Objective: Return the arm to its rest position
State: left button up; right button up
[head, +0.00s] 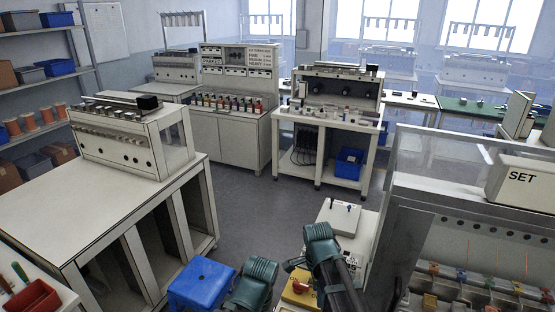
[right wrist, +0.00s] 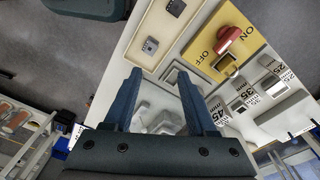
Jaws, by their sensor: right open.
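My right arm comes in at the bottom centre-right of the head view. Its gripper (head: 294,264) is small and partly hidden there, above a pale bench with a yellow plate (head: 298,291). In the right wrist view the two dark blue fingers of my right gripper (right wrist: 159,76) stand apart with nothing held between them. A pale grey shape behind the fingers (right wrist: 158,112) is too unclear to name. My left arm (head: 256,283) shows at the bottom centre of the head view; its gripper is not in view.
In the right wrist view a red knob (right wrist: 229,39) sits on a yellow ON/OFF plate (right wrist: 212,48), near several number-labelled blocks (right wrist: 245,98). A shallow tray (right wrist: 141,33) holds two small grey parts. A blue stool (head: 203,282) stands beside my left arm. The grey floor (head: 255,205) ahead is clear.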

jog(key=s+d+n+t+y, duration=0.1)
jog(key=s+d+n, duration=0.4)
jog(key=n, duration=1.2)
jog(key=s+a+f+n+g+h+b, duration=0.1)
jog(key=s+a+n, duration=0.2)
jog(key=s+a, duration=0.3)
jog(key=a, duration=0.4)
jog(key=shift+a+n, duration=0.35)
jog(key=shift+n, duration=0.05)
dwell(1.0)
